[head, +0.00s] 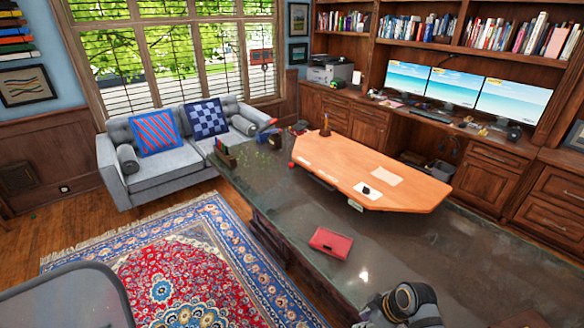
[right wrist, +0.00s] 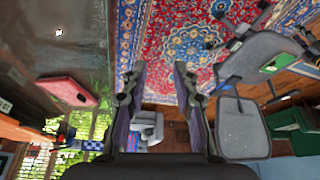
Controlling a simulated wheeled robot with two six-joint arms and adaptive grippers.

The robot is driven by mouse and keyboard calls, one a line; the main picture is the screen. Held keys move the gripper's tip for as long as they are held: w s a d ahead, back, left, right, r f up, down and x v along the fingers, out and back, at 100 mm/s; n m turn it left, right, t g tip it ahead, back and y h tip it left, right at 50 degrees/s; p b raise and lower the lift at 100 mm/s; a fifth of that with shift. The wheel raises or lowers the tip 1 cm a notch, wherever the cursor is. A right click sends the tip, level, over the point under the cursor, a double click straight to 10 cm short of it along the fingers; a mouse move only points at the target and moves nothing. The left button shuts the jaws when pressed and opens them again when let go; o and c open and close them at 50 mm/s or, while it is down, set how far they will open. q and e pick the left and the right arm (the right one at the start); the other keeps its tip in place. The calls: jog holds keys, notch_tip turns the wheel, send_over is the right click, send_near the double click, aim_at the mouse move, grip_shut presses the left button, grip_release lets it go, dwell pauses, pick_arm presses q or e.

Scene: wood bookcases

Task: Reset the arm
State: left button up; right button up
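My right gripper (right wrist: 159,66) shows in the right wrist view with its two dark fingers apart and nothing between them. Beyond the fingers are the rug and the floor, and the picture appears turned over, with the windows low in it. In the head view, part of my arm (head: 405,302) shows at the bottom, over the near edge of the dark glossy table (head: 400,255). No fingertips can be made out there. My left gripper is not in view.
A red box (head: 331,242) lies on the dark table and also shows in the wrist view (right wrist: 68,90). A grey sofa (head: 160,180) stands beyond the patterned rug (head: 190,275). A grey chair (right wrist: 242,127) is near the right gripper.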

jog(key=d+f+m+h, duration=0.1)
jog(key=d+f+m, duration=0.25)
jog(key=f, duration=0.95)
jog(key=s+d+f+m+g+h+b, duration=0.1)
jog(key=s+d+f+m+h+b, duration=0.25)
jog(key=s+f, duration=1.3)
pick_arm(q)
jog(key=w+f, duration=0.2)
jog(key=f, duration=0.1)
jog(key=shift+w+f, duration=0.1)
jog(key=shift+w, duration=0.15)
pick_arm(e)
jog(key=s+f+m, duration=0.1)
jog(key=s+f, duration=0.3)
jog(key=s, duration=0.3)
jog(key=s+f+m, duration=0.2)
jog(key=s+f, duration=0.3)
jog(key=s, duration=0.3)
jog(key=shift+d, duration=0.45)
jog(key=shift+s+f, duration=0.1)
